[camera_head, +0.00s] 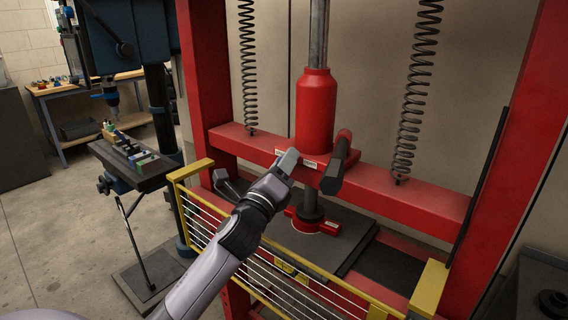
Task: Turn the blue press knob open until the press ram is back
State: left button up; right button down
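The red press (314,110) stands in front of me, with its red cylinder on a red crossbeam. A dark press ram (313,203) shows below the beam, reaching down to a red piece (330,227) on a dark plate. My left gripper (288,160) is at the front of the crossbeam, just left of a dark-ended red lever (335,175). Its fingers are seen from behind, so I cannot tell if they are open or on something. I see no blue knob; the gripper may hide it. My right gripper is out of view.
A yellow-framed guard (205,208) with wire bars stands across the press front, below my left arm. Two springs (248,65) hang beside the cylinder. A blue drill press (130,35) with a dark table (135,165) stands left. A workbench (80,85) is behind it.

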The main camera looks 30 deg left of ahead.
pick_arm(q)
jog(key=shift+n, duration=0.4)
jog(key=shift+c, duration=0.2)
jog(key=n+g+y, duration=0.1)
jog(key=n, duration=0.2)
jog(key=n+g, duration=0.1)
jog(key=n, duration=0.1)
jog(key=n+g, duration=0.1)
jog(key=n, duration=0.2)
jog(key=shift+y, duration=0.3)
jog(key=n+g, duration=0.1)
jog(key=n, duration=0.3)
jog(key=shift+f, duration=0.2)
jog(key=shift+f+n+g+h, duration=0.1)
jog(key=shift+n+g+h, duration=0.7)
jog(key=shift+n, duration=0.9)
